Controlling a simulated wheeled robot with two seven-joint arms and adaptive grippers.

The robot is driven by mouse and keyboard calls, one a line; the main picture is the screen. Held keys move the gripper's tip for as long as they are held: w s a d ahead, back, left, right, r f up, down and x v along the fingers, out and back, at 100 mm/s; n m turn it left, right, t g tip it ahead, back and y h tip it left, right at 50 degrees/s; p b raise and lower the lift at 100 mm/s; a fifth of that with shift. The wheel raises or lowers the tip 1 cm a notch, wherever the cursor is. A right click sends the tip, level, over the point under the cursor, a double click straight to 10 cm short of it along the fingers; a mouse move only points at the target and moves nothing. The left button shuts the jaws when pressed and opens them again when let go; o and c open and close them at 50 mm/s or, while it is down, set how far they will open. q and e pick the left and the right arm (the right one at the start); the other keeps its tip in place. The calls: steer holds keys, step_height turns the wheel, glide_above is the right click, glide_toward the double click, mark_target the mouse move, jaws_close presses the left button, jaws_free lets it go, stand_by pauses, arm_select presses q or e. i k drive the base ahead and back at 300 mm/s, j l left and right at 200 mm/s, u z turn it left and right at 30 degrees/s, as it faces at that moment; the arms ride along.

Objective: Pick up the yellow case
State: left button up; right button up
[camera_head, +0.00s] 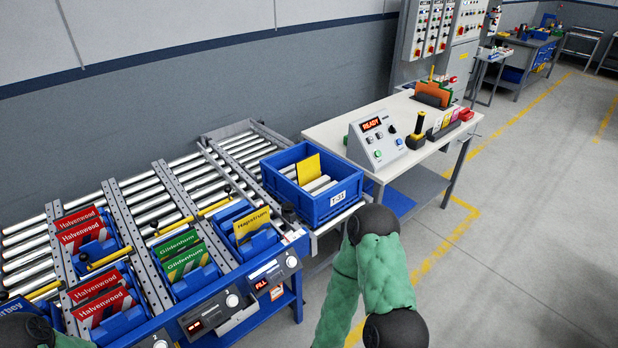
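A yellow case (252,224) with dark lettering like "Hapstrum" stands tilted in a blue holder (262,245) at the front right of the roller rack. Another yellow flat piece (309,169) stands upright in the blue tote (334,204) marked T-11, right of the rack; I cannot tell whether it is the same kind of case. Neither gripper's fingers are visible.
Red cases (80,229) and green cases (184,257) stand in neighbouring lanes of the roller rack (150,190). A white table (425,150) with a control box (376,139) reading READY stands behind the tote. The floor on the right is clear.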

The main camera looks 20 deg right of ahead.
mark_target(308, 169)
steer(key=i+l+u, duration=0.1)
steer(key=u, duration=0.25)
steer(key=l+u, duration=0.7)
steer(key=i+j, duration=0.05)
steer(key=j, duration=0.05)
